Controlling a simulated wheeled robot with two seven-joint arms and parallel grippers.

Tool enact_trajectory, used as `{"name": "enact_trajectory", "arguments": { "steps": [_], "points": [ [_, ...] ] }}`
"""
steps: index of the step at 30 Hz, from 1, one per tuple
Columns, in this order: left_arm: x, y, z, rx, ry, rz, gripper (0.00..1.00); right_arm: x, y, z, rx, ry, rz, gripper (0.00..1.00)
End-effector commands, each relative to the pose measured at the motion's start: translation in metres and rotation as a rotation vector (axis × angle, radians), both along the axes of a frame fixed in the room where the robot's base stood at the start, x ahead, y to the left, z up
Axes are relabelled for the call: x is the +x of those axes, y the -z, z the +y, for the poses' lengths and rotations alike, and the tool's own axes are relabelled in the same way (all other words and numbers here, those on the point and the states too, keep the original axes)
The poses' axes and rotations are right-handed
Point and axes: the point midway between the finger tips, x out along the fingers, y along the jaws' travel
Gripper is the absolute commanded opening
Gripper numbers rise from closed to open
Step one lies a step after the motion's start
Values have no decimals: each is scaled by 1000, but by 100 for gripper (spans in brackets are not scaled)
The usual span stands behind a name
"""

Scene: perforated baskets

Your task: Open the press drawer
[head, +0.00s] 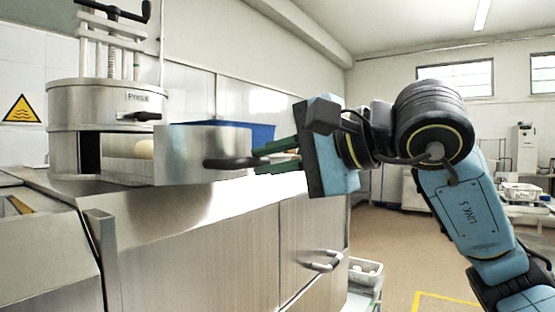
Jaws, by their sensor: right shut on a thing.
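The press (104,106) is a round metal machine with a screw and a black crank on top, standing on a steel counter at the left. Its drawer (190,153) has a curved metal front and stands out to the right of the press body. A pale round thing (144,149) shows in the gap between the drawer front and the press. My right gripper (262,158) reaches in from the right and is shut on the drawer's black handle (230,163). Its fingertips partly cover the handle. My left gripper is not in view.
The steel counter (200,240) has cupboard doors with a metal handle (322,262). A blue container (235,131) stands behind the drawer. A white basket (363,270) is low beyond the counter's end. Open floor lies at the right.

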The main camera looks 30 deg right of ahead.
Motion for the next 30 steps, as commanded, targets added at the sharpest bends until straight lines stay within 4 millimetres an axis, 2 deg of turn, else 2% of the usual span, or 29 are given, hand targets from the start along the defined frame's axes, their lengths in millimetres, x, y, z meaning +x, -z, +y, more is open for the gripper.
{"name": "enact_trajectory", "arguments": {
  "steps": [1, 8, 9, 13, 23, 26, 30],
  "points": [
    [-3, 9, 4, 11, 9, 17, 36, 1, 5, -7, 1, 22, -1, 0],
    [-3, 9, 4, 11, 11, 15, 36, 0, 5, -6, 1, 21, -1, 0],
    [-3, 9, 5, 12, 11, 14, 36, 0, 5, -6, 1, 20, 0, 18],
    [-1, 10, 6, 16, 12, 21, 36, 0, 6, -4, 0, 14, 0, 34],
    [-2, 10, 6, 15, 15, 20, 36, -2, 6, -3, -2, 7, 0, 34],
    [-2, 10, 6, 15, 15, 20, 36, -10, 4, -9, -1, 9, 0, 34],
    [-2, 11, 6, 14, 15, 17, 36, -33, -1, -23, 1, 11, -4, 34]
  ]
}}
